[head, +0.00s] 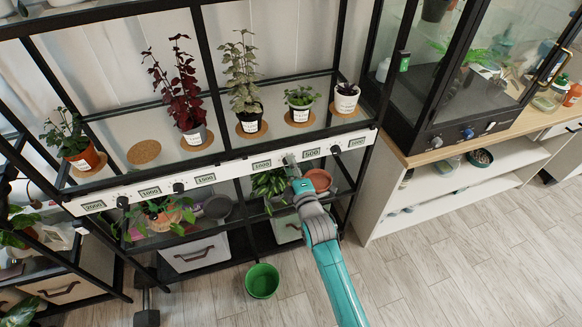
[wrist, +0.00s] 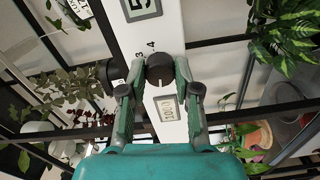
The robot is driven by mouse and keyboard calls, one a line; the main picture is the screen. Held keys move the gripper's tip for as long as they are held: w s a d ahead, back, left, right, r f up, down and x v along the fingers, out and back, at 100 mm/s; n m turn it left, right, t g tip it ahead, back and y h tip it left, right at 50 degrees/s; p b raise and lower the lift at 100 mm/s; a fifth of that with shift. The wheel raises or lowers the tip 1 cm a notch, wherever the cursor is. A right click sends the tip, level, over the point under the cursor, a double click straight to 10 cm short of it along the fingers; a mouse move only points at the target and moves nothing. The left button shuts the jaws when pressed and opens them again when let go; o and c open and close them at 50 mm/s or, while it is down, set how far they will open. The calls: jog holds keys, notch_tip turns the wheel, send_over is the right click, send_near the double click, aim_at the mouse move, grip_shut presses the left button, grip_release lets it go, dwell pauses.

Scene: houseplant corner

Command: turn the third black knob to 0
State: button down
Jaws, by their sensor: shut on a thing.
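A white strip (head: 231,170) with black knobs and number plates runs along the front of the plant shelf. My gripper (head: 289,160) is at this strip, between two plates on its right half, and covers a knob there in the head view. In the wrist view my gripper (wrist: 160,66) is shut on a black knob (wrist: 160,68), one finger on each side. A small pale mark shows on the knob's face. The digits 3 and 4 are printed beside it; a 0 is not readable. Other black knobs sit at the left (head: 123,201), left of middle (head: 178,187) and right (head: 335,150).
Potted plants, such as a dark red one (head: 181,95) and a small white pot (head: 346,99), stand above the strip. Leafy plants hang below it. A green bucket (head: 262,281) is on the floor. A glass cabinet (head: 455,70) stands at the right.

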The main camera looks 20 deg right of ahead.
jog(key=c, duration=0.8)
grip_release()
jog(key=s, duration=1.2)
